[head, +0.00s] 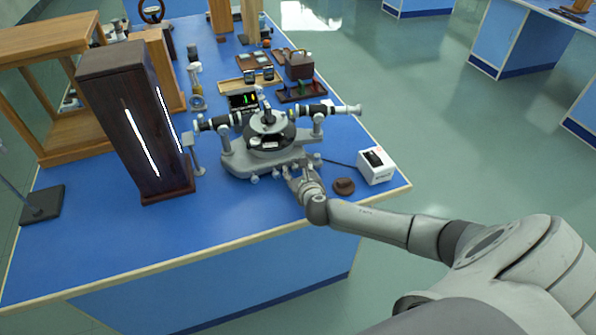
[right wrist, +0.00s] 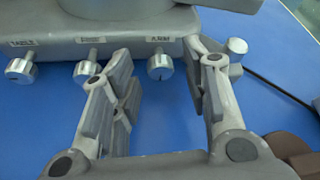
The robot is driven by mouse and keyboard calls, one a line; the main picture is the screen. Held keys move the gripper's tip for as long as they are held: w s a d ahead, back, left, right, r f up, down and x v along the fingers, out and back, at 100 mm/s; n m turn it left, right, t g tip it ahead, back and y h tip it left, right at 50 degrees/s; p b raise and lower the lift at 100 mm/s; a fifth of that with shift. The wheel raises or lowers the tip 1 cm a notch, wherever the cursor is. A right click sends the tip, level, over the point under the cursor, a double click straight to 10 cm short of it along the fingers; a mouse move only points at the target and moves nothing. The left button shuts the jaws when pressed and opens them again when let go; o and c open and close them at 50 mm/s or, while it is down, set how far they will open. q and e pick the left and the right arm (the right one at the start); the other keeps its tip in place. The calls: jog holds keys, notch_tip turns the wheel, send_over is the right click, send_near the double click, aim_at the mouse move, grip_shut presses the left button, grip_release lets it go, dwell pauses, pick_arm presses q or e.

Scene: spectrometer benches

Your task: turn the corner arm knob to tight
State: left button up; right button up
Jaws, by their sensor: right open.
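The grey spectrometer (head: 262,150) stands on the blue bench, with small silver knobs along the front of its base. In the right wrist view, a silver knob (right wrist: 160,66) sits under a label I cannot read clearly. It shows between the fingers of my right gripper (right wrist: 160,82), which is open and empty, apart from the knob as far as I can tell. Another knob (right wrist: 237,46) sticks out at the base's corner, just beyond the right finger. I cannot tell which one the task names. In the head view my right gripper (head: 297,178) is at the base's front edge.
Two more knobs, one labelled TABLE (right wrist: 20,68) and a middle one (right wrist: 88,70), are to the left. A brown round piece (head: 344,186) and a white box (head: 376,165) stand right of the gripper. A dark wooden lamp housing (head: 125,130) stands left. The front bench top is clear.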

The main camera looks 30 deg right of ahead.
grip_shut()
